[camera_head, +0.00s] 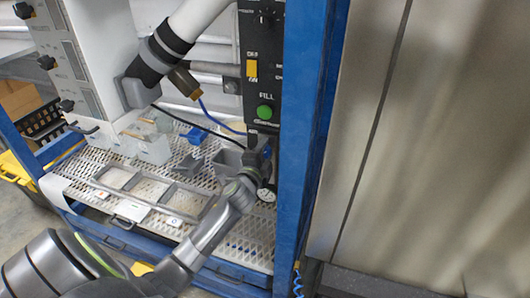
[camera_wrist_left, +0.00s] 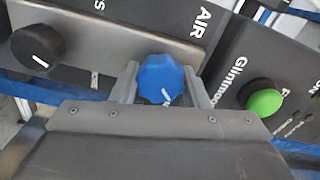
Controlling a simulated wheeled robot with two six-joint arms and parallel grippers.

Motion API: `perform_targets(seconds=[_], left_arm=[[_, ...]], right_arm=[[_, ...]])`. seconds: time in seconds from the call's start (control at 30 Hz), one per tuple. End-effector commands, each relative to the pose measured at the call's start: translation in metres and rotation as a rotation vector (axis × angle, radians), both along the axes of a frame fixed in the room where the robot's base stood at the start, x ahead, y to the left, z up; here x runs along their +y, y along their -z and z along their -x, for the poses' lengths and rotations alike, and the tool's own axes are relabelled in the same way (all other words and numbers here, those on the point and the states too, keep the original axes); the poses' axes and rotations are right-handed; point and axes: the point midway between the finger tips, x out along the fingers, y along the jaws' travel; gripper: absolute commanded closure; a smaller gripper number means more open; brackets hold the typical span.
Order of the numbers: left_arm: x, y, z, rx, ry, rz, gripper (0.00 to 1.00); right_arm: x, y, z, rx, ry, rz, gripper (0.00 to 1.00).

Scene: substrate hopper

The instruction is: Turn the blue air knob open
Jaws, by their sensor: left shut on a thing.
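The blue air knob (camera_wrist_left: 162,80) sits on a grey panel strip beside the word AIR in the left wrist view. It has a white line mark near its lower side. My left gripper (camera_wrist_left: 163,88) is shut on the knob, with one finger on each side of it. In the head view my left gripper (camera_head: 262,150) is at the lower end of the black control panel (camera_head: 257,75). The knob is hidden there behind the gripper. My right gripper is in neither view.
A black knob (camera_wrist_left: 38,47) is left of the blue one, and a green button (camera_wrist_left: 264,102) is to the right. A blue frame post (camera_head: 303,130) stands close to the right of the gripper. A perforated tray table (camera_head: 245,235) lies below.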

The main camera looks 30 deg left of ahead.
Motion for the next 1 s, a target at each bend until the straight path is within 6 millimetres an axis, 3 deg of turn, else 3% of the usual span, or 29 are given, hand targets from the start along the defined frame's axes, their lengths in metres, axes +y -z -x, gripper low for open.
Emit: perform_targets(seconds=[0.2,0.23,0.37,0.77,1.0], left_arm=[[0.000,0.003,0.001,0.004,-0.002,0.006,0.82],[0.000,0.003,0.001,0.004,-0.002,0.006,0.55],[0.000,0.002,0.001,0.004,-0.001,0.004,0.38],[-0.002,0.001,0.006,0.001,0.000,0.001,0.37],[-0.011,0.002,0.045,0.004,0.000,0.003,0.37]], right_arm=[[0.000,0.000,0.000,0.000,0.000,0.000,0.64],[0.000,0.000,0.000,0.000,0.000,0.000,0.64],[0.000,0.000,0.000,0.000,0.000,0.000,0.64],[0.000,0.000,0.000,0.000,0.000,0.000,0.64],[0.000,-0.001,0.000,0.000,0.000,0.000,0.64]])
